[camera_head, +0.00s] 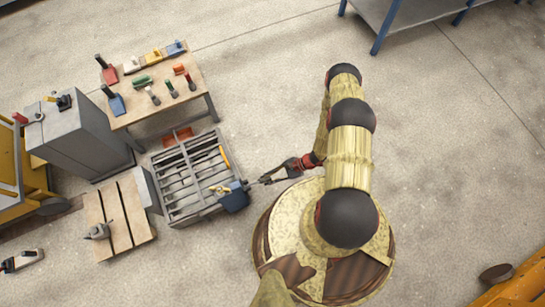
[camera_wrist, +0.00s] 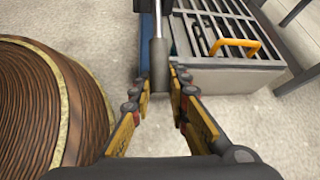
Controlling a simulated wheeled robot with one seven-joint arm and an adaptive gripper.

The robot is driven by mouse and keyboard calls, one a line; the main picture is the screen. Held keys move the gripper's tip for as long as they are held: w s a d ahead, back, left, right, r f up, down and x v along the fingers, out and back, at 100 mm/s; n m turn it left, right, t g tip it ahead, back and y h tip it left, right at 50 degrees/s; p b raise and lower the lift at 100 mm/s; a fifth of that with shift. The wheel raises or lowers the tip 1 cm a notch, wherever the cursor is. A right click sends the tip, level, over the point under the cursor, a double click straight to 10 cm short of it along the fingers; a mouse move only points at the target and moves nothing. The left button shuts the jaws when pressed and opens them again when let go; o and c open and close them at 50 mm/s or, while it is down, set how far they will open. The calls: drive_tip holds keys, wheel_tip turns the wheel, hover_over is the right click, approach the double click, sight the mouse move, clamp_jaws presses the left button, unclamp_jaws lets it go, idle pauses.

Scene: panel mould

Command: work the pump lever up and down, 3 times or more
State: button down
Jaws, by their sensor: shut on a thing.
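The blue hand pump (camera_head: 232,197) stands at the lower right corner of the grey panel mould (camera_head: 213,210). Its grey lever (camera_head: 254,183) sticks out to the right towards my gripper (camera_head: 269,179). In the wrist view the lever (camera_wrist: 158,55) comes down from the top, with a thicker grey end between the fingertips of my gripper (camera_wrist: 158,83). My gripper is shut on the lever. The blue pump body (camera_wrist: 146,55) is partly hidden behind the lever in the wrist view.
A tool table (camera_head: 172,98) stands beyond the mould, with a grey cabinet (camera_head: 72,140) to the left. A wooden pallet (camera_head: 130,205) lies left of the mould. An orange handle (camera_wrist: 237,43) rises from the mould.

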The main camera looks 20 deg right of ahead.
drive_tip(key=shift+a+f+y, duration=0.2)
drive_tip(key=shift+f+y, duration=0.3)
drive_tip(key=shift+f, duration=0.05)
drive_tip(key=c, duration=1.7)
unclamp_jaws()
drive_tip(key=shift+r, duration=0.1)
drive_tip(key=shift+d+r, duration=0.15)
drive_tip(key=shift+d, duration=0.25)
drive_tip(key=v, duration=1.1)
drive_tip(key=shift+s, duration=0.15)
